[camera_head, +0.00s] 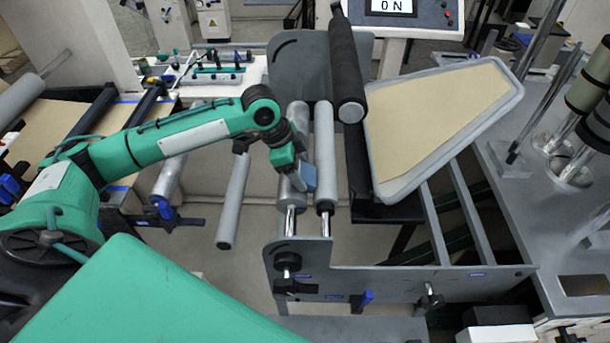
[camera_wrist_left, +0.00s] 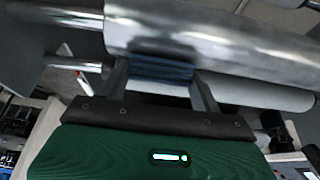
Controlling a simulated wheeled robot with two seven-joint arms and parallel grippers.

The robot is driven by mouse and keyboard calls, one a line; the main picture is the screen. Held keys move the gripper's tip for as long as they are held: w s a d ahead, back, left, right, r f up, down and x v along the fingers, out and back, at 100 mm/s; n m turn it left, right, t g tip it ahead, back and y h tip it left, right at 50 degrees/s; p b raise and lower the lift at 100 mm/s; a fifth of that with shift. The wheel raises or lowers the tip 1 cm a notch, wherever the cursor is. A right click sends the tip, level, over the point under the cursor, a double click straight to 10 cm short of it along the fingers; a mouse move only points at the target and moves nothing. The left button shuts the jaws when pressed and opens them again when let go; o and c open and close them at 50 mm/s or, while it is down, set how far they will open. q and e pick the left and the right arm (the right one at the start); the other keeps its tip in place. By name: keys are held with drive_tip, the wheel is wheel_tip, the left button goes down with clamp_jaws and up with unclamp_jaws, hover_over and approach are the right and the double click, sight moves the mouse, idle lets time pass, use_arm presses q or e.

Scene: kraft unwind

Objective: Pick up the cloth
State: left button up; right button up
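The cloth (camera_wrist_left: 163,70) is a small dark blue folded piece against a shiny metal roller (camera_wrist_left: 200,40) in the left wrist view. It fills the gap between the two fingers of my left gripper (camera_wrist_left: 161,84), which seem to press on its two sides. In the head view the cloth (camera_head: 308,177) is a small blue-grey patch at the tip of my left gripper (camera_head: 299,176), over the grey rollers. I cannot tell whether it still touches the roller. My right gripper is not in view.
A second grey roller (camera_head: 325,150) runs close beside. A black roller (camera_head: 346,70) stands above, beside a tilted tray (camera_head: 377,180) with a brown sheet. A grey machine frame (camera_head: 400,288) with knobs lies in front. A control box (camera_head: 405,15) reads "ON".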

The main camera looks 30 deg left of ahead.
use_arm(q)
drive_tip(key=shift+c, duration=1.4)
